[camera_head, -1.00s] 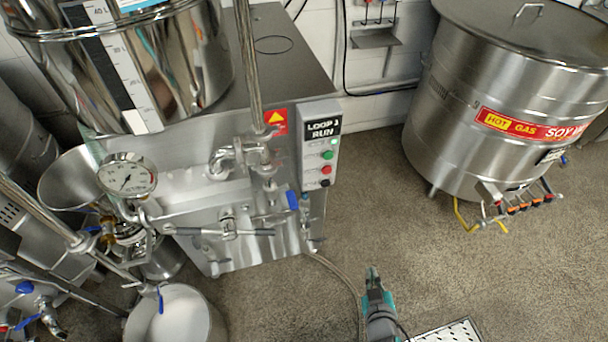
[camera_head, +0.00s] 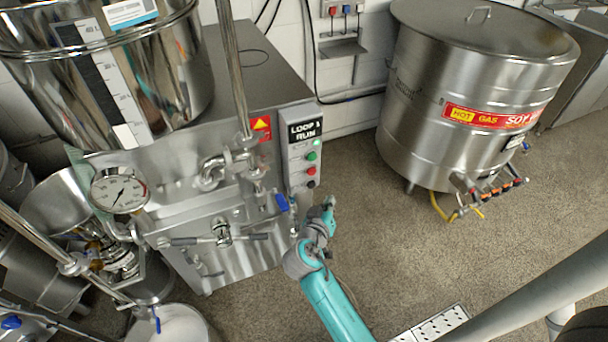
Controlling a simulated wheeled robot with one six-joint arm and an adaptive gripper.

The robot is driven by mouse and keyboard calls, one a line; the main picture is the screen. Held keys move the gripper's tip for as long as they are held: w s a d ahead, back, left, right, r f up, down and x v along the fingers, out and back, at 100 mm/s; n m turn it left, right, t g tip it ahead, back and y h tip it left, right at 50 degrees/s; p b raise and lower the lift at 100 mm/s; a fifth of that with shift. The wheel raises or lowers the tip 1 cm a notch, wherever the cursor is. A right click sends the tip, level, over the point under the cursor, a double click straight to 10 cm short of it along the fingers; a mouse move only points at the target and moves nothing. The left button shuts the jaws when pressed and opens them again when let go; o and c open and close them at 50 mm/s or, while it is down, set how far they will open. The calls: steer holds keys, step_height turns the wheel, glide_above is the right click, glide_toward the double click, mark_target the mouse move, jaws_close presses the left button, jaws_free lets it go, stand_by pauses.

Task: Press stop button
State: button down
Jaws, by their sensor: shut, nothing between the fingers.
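No stop lettering is readable. My gripper (camera_head: 329,203) is at the end of my teal arm, just below and right of the buttons in the picture. It is shut and empty. The buttons are unobscured; the gripper appears apart from them, though its depth is hard to judge.
A blue-handled valve (camera_head: 282,202) and pipework stand left of my gripper. A pressure gauge (camera_head: 119,191) and a large steel vessel (camera_head: 105,75) are further left. A hot-gas drum (camera_head: 475,90) stands at right. Open floor (camera_head: 400,250) lies between the machine and the drum.

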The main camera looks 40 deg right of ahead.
stand_by(0.3)
steer(key=w+d, duration=0.2)
steer(key=w, duration=0.6)
steer(key=shift+w+d, duration=0.2)
steer(key=shift+d, duration=0.05)
steer(key=shift+w, duration=0.15)
stand_by(1.3)
steer(key=shift+w+d, duration=0.1)
steer(key=shift+w, duration=0.15)
steer(key=shift+w+d, duration=0.15)
steer(key=shift+w, duration=0.35)
stand_by(0.9)
steer(key=shift+s, duration=0.15)
steer(key=shift+s+a, duration=0.3)
steer(key=shift+s, duration=0.45)
steer(key=shift+s+a, duration=0.2)
steer(key=shift+s, duration=0.6)
steer(key=shift+s+a, duration=0.25)
steer(key=shift+s, duration=0.55)
steer(key=shift+s+a, duration=0.2)
steer(key=shift+s, duration=0.6)
